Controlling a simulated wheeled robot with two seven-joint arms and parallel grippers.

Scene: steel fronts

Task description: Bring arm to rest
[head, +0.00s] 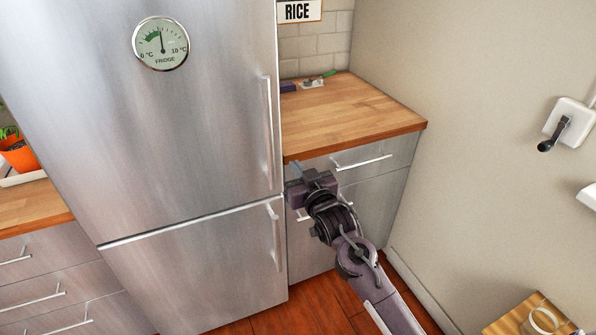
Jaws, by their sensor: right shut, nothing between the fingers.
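My right arm comes in from the bottom right and reaches up toward the counter cabinet. Its gripper (294,171) is shut and empty, in front of the drawer front (375,160) just right of the fridge. I cannot tell whether the gripper touches the drawer or the fridge edge. My left gripper is not in view.
A tall steel fridge (190,130) with closed doors stands left of the arm. A wooden counter (350,115) is above the drawer. A wall (470,150) with a crank device (568,125) is at right. A wooden surface (515,318) is at bottom right.

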